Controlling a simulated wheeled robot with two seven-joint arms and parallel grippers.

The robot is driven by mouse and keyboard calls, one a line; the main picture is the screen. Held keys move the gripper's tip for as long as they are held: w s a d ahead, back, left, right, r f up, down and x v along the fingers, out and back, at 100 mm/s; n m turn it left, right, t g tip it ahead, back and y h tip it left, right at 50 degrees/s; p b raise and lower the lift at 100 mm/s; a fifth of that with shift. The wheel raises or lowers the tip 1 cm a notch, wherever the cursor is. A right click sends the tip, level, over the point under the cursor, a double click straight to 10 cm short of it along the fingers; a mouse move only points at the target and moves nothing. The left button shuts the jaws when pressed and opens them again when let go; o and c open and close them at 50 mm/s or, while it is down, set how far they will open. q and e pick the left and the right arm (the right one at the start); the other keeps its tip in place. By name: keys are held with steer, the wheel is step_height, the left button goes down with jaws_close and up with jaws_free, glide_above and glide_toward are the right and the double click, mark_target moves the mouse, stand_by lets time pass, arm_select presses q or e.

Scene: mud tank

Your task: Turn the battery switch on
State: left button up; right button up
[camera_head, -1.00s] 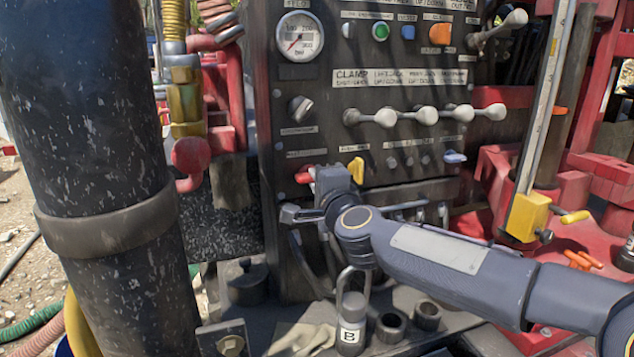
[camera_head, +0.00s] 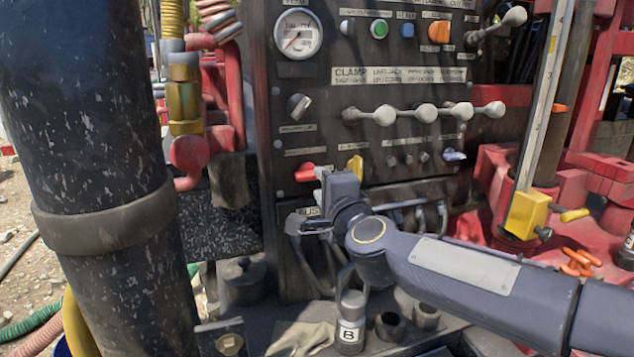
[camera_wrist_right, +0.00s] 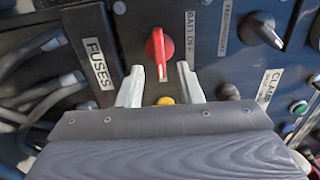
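The battery switch (camera_head: 308,171) is a red handle low on the dark control panel. In the right wrist view the red switch (camera_wrist_right: 160,52) stands beside a label reading "BATT OFF", its handle lying roughly along the picture's vertical. My right gripper (camera_head: 318,200) is just below and in front of the switch in the head view. In the wrist view its two pale fingers (camera_wrist_right: 160,84) are apart, one on each side of the handle's lower end, with visible gaps and nothing held. Whether the fingers reach the handle's depth is unclear. My left gripper is not in view.
A yellow knob (camera_head: 354,165) is right of the switch. A row of grey levers (camera_head: 425,113) and a pressure gauge (camera_head: 298,35) are above. A thick black pipe (camera_head: 85,110) stands at left. A bottle marked B (camera_head: 350,325) stands below my arm.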

steer(key=shift+v, duration=1.95)
steer(key=s+d+f+n+g+h, duration=0.1)
steer(key=s+d+f+n+g, duration=0.4)
steer(key=s+f, duration=0.4)
steer(key=s+d+f+n+g, duration=0.35)
steer(key=s+d+f, duration=0.4)
steer(key=s, duration=0.45)
steer(key=s+d+f+n+g+h, duration=0.1)
steer(key=s+d+f+n+g, duration=0.3)
steer(key=s+f, duration=0.55)
step_height(320, 180, up, 14)
steer(key=d+p, duration=0.1)
steer(key=p, duration=1.2)
steer(key=shift+s+t, duration=0.25)
steer(key=shift+t, duration=0.2)
steer(key=shift+n, duration=0.25)
steer(key=shift+c, duration=0.3)
